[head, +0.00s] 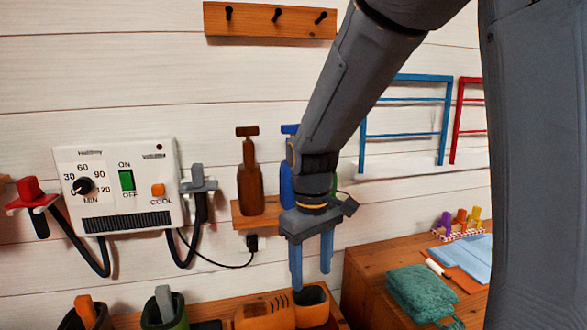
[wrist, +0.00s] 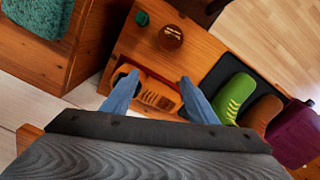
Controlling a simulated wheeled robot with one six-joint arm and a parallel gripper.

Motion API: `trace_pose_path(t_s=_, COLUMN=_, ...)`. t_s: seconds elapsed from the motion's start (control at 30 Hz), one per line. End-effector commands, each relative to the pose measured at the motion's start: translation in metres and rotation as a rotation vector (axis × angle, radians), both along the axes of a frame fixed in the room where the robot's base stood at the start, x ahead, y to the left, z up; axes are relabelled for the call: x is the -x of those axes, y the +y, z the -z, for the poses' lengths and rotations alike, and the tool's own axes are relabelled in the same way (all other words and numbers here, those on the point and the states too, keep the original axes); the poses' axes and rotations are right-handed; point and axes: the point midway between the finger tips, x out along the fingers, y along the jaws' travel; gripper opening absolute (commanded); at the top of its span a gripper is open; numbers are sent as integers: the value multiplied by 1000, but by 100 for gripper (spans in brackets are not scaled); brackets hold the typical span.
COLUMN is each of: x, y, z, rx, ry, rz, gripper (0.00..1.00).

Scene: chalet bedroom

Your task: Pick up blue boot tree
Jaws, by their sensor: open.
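The blue boot tree (head: 286,182) stands upright on a small wooden wall shelf (head: 259,220), beside a brown boot tree (head: 249,180). My arm hides much of it; its blue top shows to the left of my arm. My gripper (head: 311,262) is open and points down, in front of and below the shelf in the head view. Its two blue fingers also show in the wrist view (wrist: 158,97), with nothing held between them. The blue boot tree does not show in the wrist view.
An orange-brown boot (head: 265,313) lies below my gripper on a wooden bench. Green (wrist: 232,98) and purple (wrist: 298,132) boots are nearby. A white timer box (head: 120,187) with hoses hangs at left. A wooden chest (head: 372,285) with a teal towel (head: 422,293) stands right.

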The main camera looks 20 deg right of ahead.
Motion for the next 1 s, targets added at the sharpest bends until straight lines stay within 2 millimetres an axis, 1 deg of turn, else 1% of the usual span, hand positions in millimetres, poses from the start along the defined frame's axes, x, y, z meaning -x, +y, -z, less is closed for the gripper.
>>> trace_pose_path(t_s=0.03, x=-21, y=5, z=-36, rx=7, ry=-2, rz=-84, gripper=53)
trace_pose_path(t_s=0.07, x=-32, y=7, z=-51, rx=11, ry=0, rz=-137, gripper=53)
trace_pose_path(t_s=0.1, x=-46, y=11, z=-72, rx=15, ry=3, rz=-207, gripper=53)
trace_pose_path(t_s=0.17, x=-67, y=17, z=-104, rx=25, ry=7, rz=-312, gripper=53)
trace_pose_path(t_s=0.2, x=-80, y=21, z=-126, rx=30, ry=11, rz=-382, gripper=53)
trace_pose_path(t_s=0.27, x=-99, y=28, z=-158, rx=40, ry=17, rz=-487, gripper=53)
trace_pose_path(t_s=0.3, x=-110, y=32, z=-180, rx=46, ry=23, rz=-557, gripper=53)
trace_pose_path(t_s=0.37, x=-126, y=39, z=-213, rx=55, ry=29, rz=-660, gripper=53)
trace_pose_path(t_s=0.4, x=-136, y=44, z=-236, rx=63, ry=34, rz=-729, gripper=53)
trace_pose_path(t_s=0.43, x=-142, y=48, z=-251, rx=68, ry=39, rz=-780, gripper=53)
trace_pose_path(t_s=0.5, x=-158, y=51, z=-285, rx=82, ry=52, rz=-898, gripper=53)
trace_pose_path(t_s=0.6, x=-178, y=40, z=-313, rx=108, ry=82, rz=-1065, gripper=53)
trace_pose_path(t_s=0.63, x=-184, y=37, z=-318, rx=119, ry=93, rz=-1101, gripper=53)
trace_pose_path(t_s=0.7, x=-199, y=27, z=-313, rx=148, ry=120, rz=-1137, gripper=53)
trace_pose_path(t_s=0.8, x=-215, y=15, z=-306, rx=184, ry=144, rz=-1153, gripper=53)
trace_pose_path(t_s=0.9, x=-224, y=8, z=-303, rx=207, ry=159, rz=-1160, gripper=53)
trace_pose_path(t_s=1.0, x=-228, y=4, z=-299, rx=218, ry=167, rz=-1163, gripper=53)
